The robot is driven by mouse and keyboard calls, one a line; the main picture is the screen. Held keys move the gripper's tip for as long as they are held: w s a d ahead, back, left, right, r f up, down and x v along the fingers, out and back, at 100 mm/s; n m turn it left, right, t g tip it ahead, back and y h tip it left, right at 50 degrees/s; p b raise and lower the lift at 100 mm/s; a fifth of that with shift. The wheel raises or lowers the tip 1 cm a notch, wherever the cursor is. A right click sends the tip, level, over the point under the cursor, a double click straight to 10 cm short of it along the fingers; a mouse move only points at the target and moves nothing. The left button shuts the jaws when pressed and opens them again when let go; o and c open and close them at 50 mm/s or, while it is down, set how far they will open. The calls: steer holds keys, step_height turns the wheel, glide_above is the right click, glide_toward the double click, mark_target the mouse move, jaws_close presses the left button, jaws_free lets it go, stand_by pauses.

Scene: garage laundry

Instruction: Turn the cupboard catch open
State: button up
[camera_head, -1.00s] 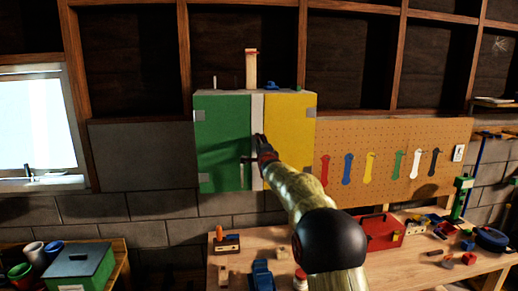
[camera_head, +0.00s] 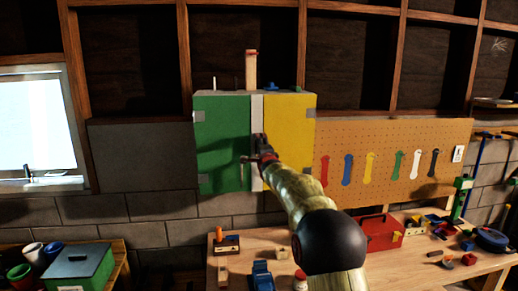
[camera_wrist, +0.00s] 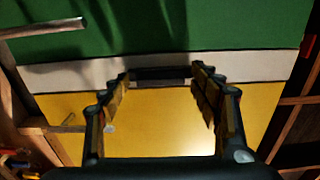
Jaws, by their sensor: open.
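The cupboard hangs on the wall, with a green door (camera_head: 222,130) on the left, a yellow door (camera_head: 290,130) on the right and a pale upright strip (camera_head: 257,107) between them. In the wrist view the strip runs across the picture, with a dark bar-shaped catch (camera_wrist: 160,73) on it. My gripper (camera_head: 262,154) is in front of the strip in the head view. In the wrist view my gripper (camera_wrist: 161,77) is open, with one fingertip near each end of the catch. I cannot tell whether they touch it. My gripper partly hides the catch in the head view.
A metal bar (camera_wrist: 42,28) stands out at upper left in the wrist view. A pegboard with coloured tools (camera_head: 390,135) is right of the cupboard. Below is a workbench (camera_head: 330,212) with a red toolbox (camera_head: 380,232) and loose parts. A green box (camera_head: 78,268) stands at lower left.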

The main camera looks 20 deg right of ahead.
steer(key=shift+s, duration=0.1)
steer(key=v, duration=1.1)
steer(key=shift+s, duration=0.35)
steer(key=shift+a, duration=0.15)
